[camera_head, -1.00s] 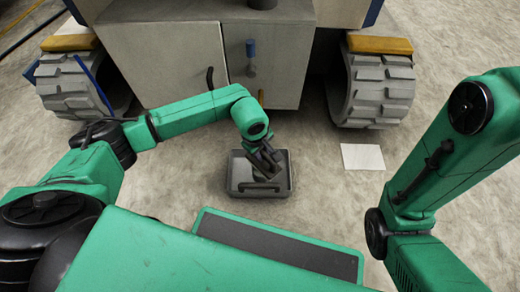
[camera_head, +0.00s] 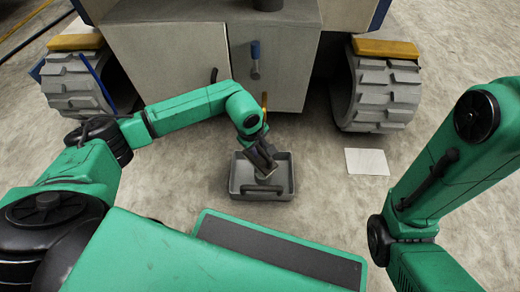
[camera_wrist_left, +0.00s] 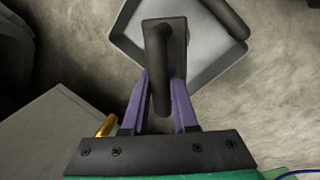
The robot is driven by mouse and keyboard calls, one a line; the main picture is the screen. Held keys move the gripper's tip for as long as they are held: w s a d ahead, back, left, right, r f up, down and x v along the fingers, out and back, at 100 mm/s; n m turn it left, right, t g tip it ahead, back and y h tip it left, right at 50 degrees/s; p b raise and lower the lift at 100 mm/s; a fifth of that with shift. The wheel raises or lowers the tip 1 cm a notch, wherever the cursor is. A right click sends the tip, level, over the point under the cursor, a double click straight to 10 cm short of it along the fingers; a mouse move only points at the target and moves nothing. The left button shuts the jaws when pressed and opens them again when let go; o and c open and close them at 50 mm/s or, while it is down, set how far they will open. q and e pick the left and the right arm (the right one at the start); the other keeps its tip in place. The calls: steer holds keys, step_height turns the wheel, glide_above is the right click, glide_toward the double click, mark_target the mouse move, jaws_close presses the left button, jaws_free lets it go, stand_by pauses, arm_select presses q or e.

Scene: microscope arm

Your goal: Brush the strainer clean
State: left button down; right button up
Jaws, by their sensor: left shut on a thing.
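My left gripper (camera_head: 264,164) is over a shallow grey tray (camera_head: 284,163) on the floor, its jaws pointing down. In the left wrist view its two purple fingers (camera_wrist_left: 160,95) are shut on a dark tool (camera_wrist_left: 163,45) with a rounded handle and a flat, block-like part. It looks like a brush; I cannot tell whether it touches the tray. A dark bar (camera_head: 263,190) lies along the tray's front side. I cannot clearly make out a strainer. My right arm shows at the right, but its gripper is out of view.
A pale sheet (camera_head: 367,162) lies on the floor at the right. The floor around the tray is clear.

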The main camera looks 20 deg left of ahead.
mark_target(265, 155)
arm_select(q)
steer(key=shift+s+d+p, duration=0.2)
steer(key=shift+s+d, duration=0.2)
steer(key=shift+d, duration=0.25)
steer(key=shift+s+d+p, duration=0.15)
steer(key=shift+s+d, duration=0.2)
steer(key=shift+d, duration=0.3)
steer(key=shift+w+a+b, duration=0.2)
steer(key=shift+w+a, duration=0.2)
steer(key=shift+a, duration=0.3)
steer(key=shift+w+a+b, duration=0.2)
steer(key=shift+w+a, duration=0.15)
steer(key=shift+a, duration=0.3)
steer(key=shift+s+d+p, duration=0.2)
steer(key=shift+s+d, duration=0.2)
steer(key=shift+d, duration=0.3)
steer(key=shift+s+d+p, duration=0.15)
steer(key=shift+s+d, duration=0.2)
steer(key=shift+d, duration=0.3)
steer(key=shift+a, duration=0.1)
steer(key=shift+w+a+b, duration=0.2)
steer(key=shift+w+a, duration=0.2)
steer(key=shift+a, duration=0.25)
steer(key=shift+w+a+b, duration=0.15)
steer(key=shift+w+a, duration=0.2)
steer(key=shift+a, duration=0.25)
steer(key=shift+d, duration=0.1)
